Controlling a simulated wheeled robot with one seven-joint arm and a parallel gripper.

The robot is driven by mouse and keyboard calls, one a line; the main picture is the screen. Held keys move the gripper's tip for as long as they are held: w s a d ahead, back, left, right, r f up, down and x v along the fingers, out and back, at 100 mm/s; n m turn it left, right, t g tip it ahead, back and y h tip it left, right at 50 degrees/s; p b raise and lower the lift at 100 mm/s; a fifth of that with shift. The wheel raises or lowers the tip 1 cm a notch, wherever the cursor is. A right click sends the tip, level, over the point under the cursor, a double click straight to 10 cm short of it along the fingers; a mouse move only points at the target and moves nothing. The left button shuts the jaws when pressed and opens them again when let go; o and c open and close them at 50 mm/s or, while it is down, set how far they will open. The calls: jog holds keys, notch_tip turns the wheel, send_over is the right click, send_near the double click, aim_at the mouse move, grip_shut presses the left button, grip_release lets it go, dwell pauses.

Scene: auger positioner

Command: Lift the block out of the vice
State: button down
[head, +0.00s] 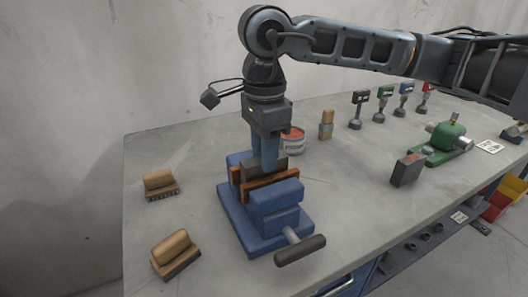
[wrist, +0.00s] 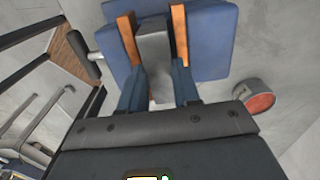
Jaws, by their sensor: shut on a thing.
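The blue vice (head: 275,205) stands on the grey bench with its handle toward the front. It has orange-brown jaw faces (head: 270,187). A dark grey block (head: 279,166) sits between the jaw faces; in the wrist view the block (wrist: 154,45) also lies between the two orange strips. My gripper (head: 265,165) points down over the vice from above. Its blue fingers are shut on the block, one on each side, as the wrist view (wrist: 159,88) shows. The lower part of the block is hidden by the vice jaws.
Two wooden brushes (head: 160,184) (head: 175,252) lie left of the vice. A tin with red contents (head: 293,140) stands just behind it. A grey block with a red top (head: 407,170) and a green vice (head: 447,140) are to the right. Several stamp-like tools (head: 357,110) stand behind.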

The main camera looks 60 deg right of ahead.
jog(key=shift+r+p, duration=1.25)
jog(key=shift+r, duration=2.8)
